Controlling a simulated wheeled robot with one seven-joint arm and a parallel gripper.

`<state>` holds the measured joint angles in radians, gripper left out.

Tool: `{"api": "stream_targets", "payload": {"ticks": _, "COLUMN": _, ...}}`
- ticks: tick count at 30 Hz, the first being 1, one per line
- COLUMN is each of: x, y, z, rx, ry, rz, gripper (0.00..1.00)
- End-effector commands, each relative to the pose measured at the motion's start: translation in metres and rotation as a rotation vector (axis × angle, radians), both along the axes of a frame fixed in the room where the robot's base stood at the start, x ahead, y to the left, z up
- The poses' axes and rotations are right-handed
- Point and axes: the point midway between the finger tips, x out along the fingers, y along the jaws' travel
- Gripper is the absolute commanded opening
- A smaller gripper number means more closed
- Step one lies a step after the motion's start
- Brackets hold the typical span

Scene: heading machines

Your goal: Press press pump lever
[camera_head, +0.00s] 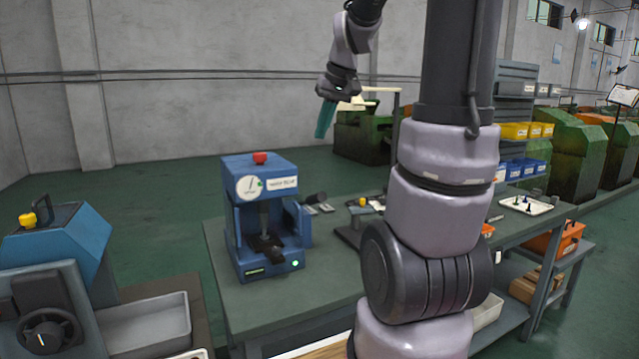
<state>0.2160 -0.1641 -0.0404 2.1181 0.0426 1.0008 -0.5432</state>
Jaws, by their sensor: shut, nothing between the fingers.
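A blue press (240,215) stands on the workbench, with a red knob (260,157) on top, a round gauge on its front and a small green light near its base. A dark lever (315,198) sticks out at its right side; I cannot tell for sure that this is the pump lever. My gripper (324,120) has teal fingers that point down and are shut with nothing in them. It hangs in the air, higher in the picture than the press and to its right, touching nothing.
My arm hides part of the workbench (300,297). A tray of small parts (526,204) lies at the bench's right end. A blue machine with a yellow button (27,220) and a grey bin (150,325) stand at left. Racks and green machines (572,150) stand behind at right.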

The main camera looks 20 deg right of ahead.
Motion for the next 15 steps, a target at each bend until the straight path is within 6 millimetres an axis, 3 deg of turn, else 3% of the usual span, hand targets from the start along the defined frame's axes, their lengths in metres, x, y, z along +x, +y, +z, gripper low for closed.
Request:
{"api": "stream_targets", "payload": {"ticks": 6, "x": 0.036, "y": -0.035, "z": -0.022, "rx": -0.013, "ry": 0.043, "rz": 0.045, "gripper": 0.00}}
{"api": "stream_targets", "payload": {"ticks": 15, "x": 0.047, "y": -0.046, "z": -0.030, "rx": -0.019, "ry": 0.051, "rz": 0.066, "gripper": 0.00}}
